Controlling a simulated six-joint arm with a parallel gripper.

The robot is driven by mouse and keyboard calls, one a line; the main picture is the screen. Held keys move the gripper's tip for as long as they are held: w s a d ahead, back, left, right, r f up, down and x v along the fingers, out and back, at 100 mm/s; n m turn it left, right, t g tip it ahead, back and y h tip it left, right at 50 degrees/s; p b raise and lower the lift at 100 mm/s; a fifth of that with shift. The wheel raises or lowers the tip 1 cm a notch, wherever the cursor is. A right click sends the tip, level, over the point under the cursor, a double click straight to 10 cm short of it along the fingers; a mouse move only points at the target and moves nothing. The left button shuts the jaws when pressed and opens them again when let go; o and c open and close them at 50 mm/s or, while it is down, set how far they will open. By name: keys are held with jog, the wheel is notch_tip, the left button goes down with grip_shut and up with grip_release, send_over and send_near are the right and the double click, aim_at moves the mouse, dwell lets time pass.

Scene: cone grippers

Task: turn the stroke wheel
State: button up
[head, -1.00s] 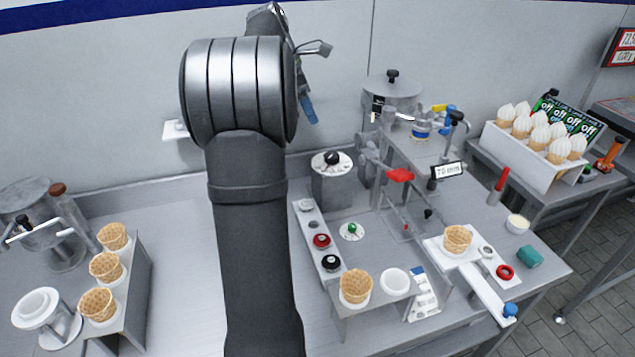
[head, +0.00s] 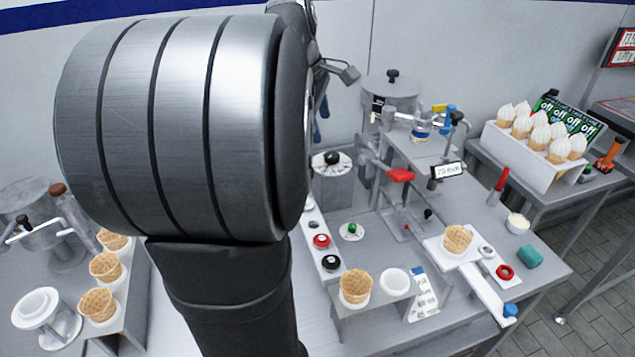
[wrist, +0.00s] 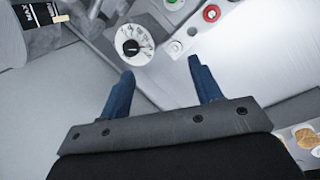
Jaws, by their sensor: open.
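No part is legibly marked as the stroke wheel, so I cannot tell for certain which it is. A round white dial with a black knob (head: 332,158) tops a grey post on the bench; in the wrist view this dial (wrist: 131,58) lies beyond my fingers, nearer the left one. My gripper (wrist: 163,82) is open and empty, its two blue fingers apart and not visibly touching anything. In the head view my arm hides most of the gripper; blue fingertips show behind and above the dial. A small dial with a green knob (head: 352,231) lies to the front right.
A panel with a red knob (head: 321,240) and a black knob (head: 331,262) stands in front of the dial. A red-handled lever (head: 400,175), a small mm display (head: 448,170) and a lidded pot (head: 391,95) are to the right. Cones (head: 355,286) stand in holders at the front.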

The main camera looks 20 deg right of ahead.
jog(key=s+a+f+m+t, duration=0.1)
jog(key=s+a+f+m, duration=0.1)
jog(key=s, duration=0.5)
jog(key=s+a+f+m+t+y, duration=0.1)
jog(key=s+a+f+m, duration=0.1)
jog(key=s+m, duration=0.3)
jog(key=shift+s+a+f, duration=0.35)
jog(key=shift+s+f, duration=0.25)
jog(key=shift+s, duration=0.35)
jog(key=shift+w, duration=0.1)
jog(key=w+d+r+n+g, duration=0.1)
jog(key=w+d+r+n, duration=0.1)
jog(key=w+n, duration=0.2)
jog(key=w+d+r+n+g+h, duration=0.1)
jog(key=w+d+r+n, duration=0.2)
jog(key=w, duration=0.8)
jog(key=shift+w+r+n, duration=0.2)
jog(key=shift+n, duration=0.2)
jog(key=shift+s, duration=0.1)
